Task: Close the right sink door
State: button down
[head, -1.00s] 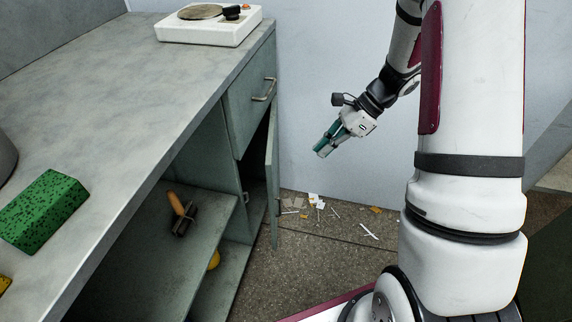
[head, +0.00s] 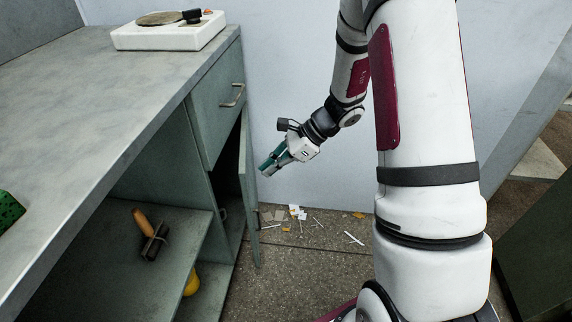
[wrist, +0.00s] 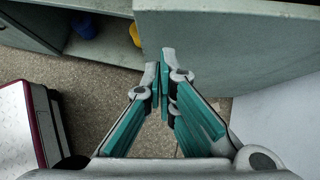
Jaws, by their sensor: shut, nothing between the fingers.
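The right sink door (head: 249,190) is a narrow grey-green panel that stands ajar under the drawer, with a dark gap behind it. Its handle is on the outer face. My gripper (head: 267,168) is shut and empty, pointing down and left, just right of the door in the head view. In the wrist view the closed fingertips (wrist: 162,82) lie close below a broad grey panel (wrist: 235,50), which appears to be the door. Whether they touch it I cannot tell.
The drawer (head: 222,97) above is shut. A white hotplate (head: 168,32) stands on the worktop (head: 110,95). The open shelf holds a wooden-handled tool (head: 148,232) and a yellow object (head: 191,281). Litter (head: 297,213) lies on the floor by the wall.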

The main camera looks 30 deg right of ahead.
jog(key=shift+w+a, duration=0.25)
jog(key=shift+a, duration=0.35)
jog(key=shift+w+a, duration=0.2)
jog(key=shift+a, duration=0.35)
jog(key=w+a, duration=0.3)
jog(key=a, duration=0.5)
jog(key=shift+a+r, duration=0.15)
jog(key=shift+a, duration=0.05)
